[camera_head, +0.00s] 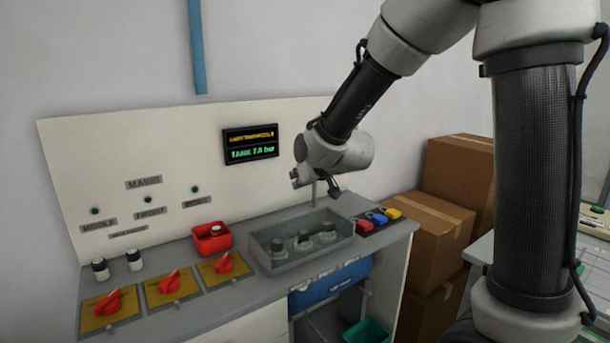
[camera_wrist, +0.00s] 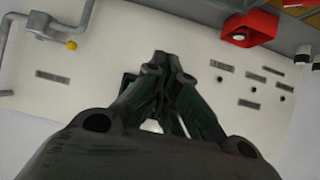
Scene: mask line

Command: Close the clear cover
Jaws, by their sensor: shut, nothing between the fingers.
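The clear cover (camera_head: 318,257) looks like a see-through grey box shape on the counter, around several dark knobs or fittings (camera_head: 303,241). I cannot tell whether its lid is down or raised. My gripper (camera_head: 312,186) is above the back part of this box, apart from its front wall; my wrist partly hides it in the head view. In the wrist view my gripper (camera_wrist: 161,58) has its dark fingers drawn together at the tips, with nothing held. The clear cover cannot be made out in the wrist view.
A red box with a button (camera_head: 212,239) stands left of the cover. Red rotary switches on yellow plates (camera_head: 170,284) line the counter's front left. Red, blue and yellow blocks (camera_head: 377,219) sit to the right. A panel with a display (camera_head: 250,144) rises behind; cardboard boxes (camera_head: 430,222) stand right.

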